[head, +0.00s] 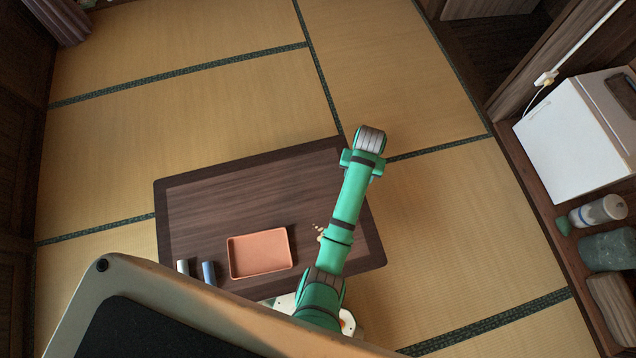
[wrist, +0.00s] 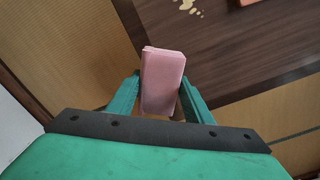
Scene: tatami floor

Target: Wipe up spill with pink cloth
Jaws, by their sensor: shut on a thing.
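In the wrist view, my gripper (wrist: 160,98) is shut on the pink cloth (wrist: 163,80), a folded block held between its two green fingers. The cloth is over or near the dark edge of the low table. The spill (wrist: 188,6) is a pale, irregular patch on the tabletop at the top of the wrist view, apart from the cloth. In the head view, the spill (head: 320,232) shows partly beside my green arm on the right part of the table (head: 205,190). My gripper and the cloth are hidden there.
An orange tray (head: 260,253) sits on the table near its front edge. A white item (head: 183,267) and a blue item (head: 208,272) stand left of it. The table's left and back parts are clear.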

